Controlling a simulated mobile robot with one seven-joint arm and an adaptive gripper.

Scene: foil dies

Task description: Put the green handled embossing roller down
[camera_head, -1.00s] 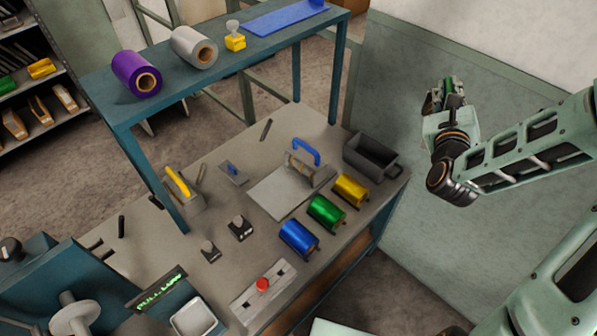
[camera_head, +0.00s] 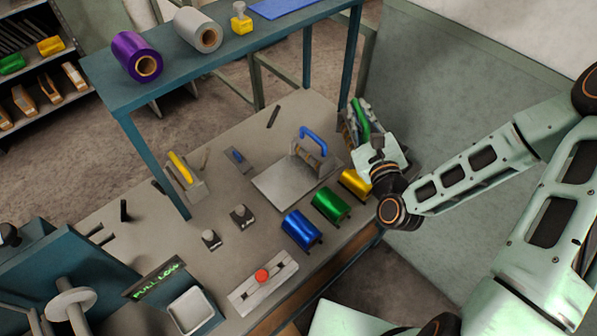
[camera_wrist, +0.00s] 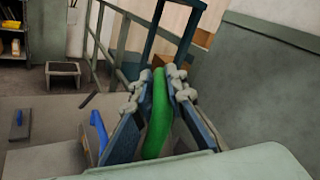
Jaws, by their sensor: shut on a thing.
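The green handled embossing roller shows its green handle (camera_head: 361,118) at the far right end of the workbench in the head view. My gripper (camera_head: 358,128) is shut on it, with a finger on each side of the handle. In the wrist view the green handle (camera_wrist: 157,112) stands upright between the two fingers of my gripper (camera_wrist: 160,90). The roller's lower part is hidden by my fingers and wrist. I cannot tell whether it touches anything below. A blue handled tool (camera_head: 314,142) stands on the bench to the left of my gripper.
Yellow (camera_head: 355,184), green (camera_head: 331,205) and blue (camera_head: 301,229) foil rolls line the bench's front edge. A grey plate (camera_head: 283,184) lies beside them. A yellow handled tool (camera_head: 181,168) is farther left. A teal shelf (camera_head: 225,50) spans above the bench. The bench's middle is partly clear.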

